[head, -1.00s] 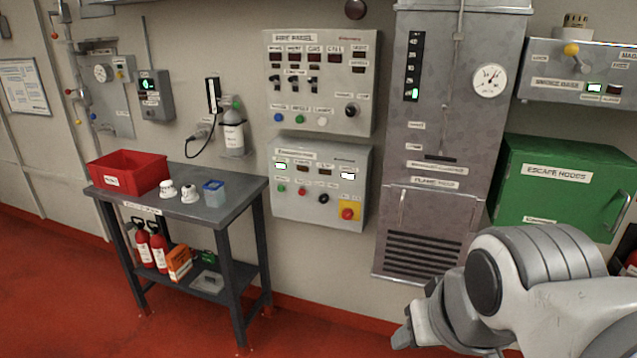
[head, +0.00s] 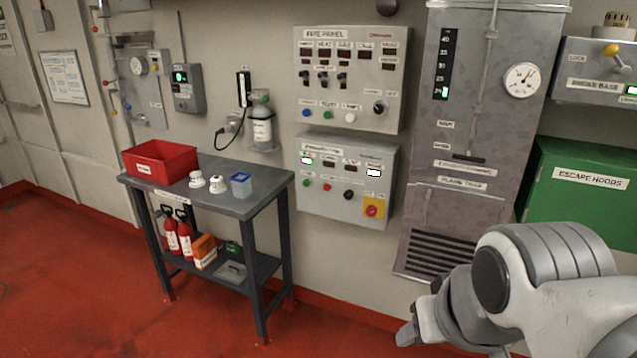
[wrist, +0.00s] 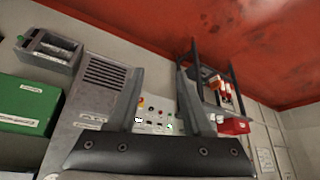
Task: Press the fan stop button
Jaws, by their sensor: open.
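The lower grey control panel (head: 330,215) on the wall has a green button (head: 306,183), a red button (head: 327,187), a black knob (head: 348,195) and a large red button (head: 372,211) on a yellow plate. The labels are too small to tell which is the fan stop. My gripper (wrist: 160,75) is open and empty, with its two fingers apart in the wrist view. The lower panel (wrist: 153,113) shows between and beyond the fingers, apart from them. In the head view my arm hides most of the gripper at the lower right.
Left of the panel stands a grey table (head: 240,205) with a red bin (head: 160,158) and small items. The fire panel (head: 350,80) hangs above. A tall grey cabinet (head: 470,120) and a green cabinet (head: 580,205) are to the right. Red floor is clear in front.

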